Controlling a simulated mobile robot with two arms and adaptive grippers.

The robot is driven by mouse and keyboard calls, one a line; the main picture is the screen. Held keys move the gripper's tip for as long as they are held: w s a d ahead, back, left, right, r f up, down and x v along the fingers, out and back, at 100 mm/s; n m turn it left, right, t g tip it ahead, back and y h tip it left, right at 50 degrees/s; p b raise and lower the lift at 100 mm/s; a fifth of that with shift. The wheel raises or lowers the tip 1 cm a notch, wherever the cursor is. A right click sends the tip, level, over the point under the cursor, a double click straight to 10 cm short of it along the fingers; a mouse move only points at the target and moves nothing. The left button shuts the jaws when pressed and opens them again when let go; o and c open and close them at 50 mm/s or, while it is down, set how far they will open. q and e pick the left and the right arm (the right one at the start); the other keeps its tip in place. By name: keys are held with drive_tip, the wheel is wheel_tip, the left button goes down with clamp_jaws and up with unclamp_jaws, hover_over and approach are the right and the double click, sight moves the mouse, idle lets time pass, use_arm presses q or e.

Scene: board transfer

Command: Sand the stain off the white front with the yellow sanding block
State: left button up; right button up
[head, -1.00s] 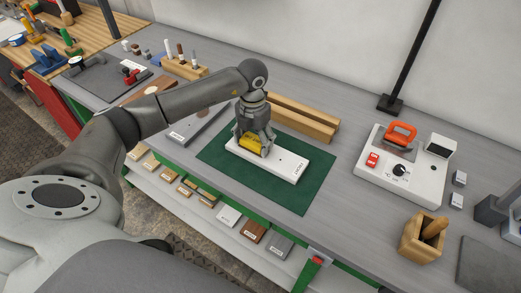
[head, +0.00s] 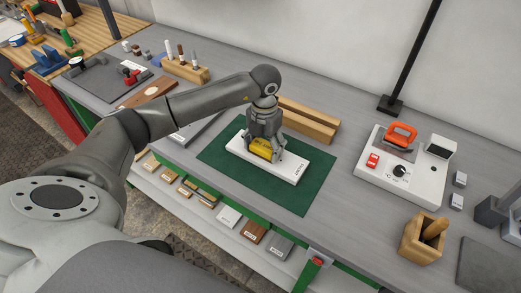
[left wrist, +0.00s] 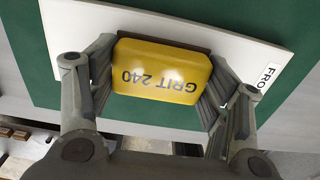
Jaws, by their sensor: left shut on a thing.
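The white front (head: 288,168) lies flat on a green mat (head: 307,197) on the grey bench. My left gripper (head: 263,150) is shut on the yellow sanding block (head: 260,147), which is on or just above the white front, near its middle. In the left wrist view the block (left wrist: 163,72) reads "GRIT 240" and sits between both fingers of the gripper (left wrist: 160,85). The white front (left wrist: 235,48) with its "FRONT" label shows behind it. I see no stain; the block and gripper hide part of the surface. My right gripper is not in view.
Wooden bars (head: 305,120) lie behind the mat. A white station with an orange-handled tool (head: 401,134) stands to the right, with a wooden holder (head: 423,240) in front. A shelf below the bench holds several sample boards. The mat's right part is clear.

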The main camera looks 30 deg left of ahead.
use_arm(q)
drive_tip(key=shift+d, duration=0.75)
drive_tip(key=shift+r, duration=0.1)
drive_tip(key=shift+a+r+p, duration=0.1)
drive_tip(key=shift+r+p, duration=2.1)
drive_tip(key=shift+r, duration=1.3)
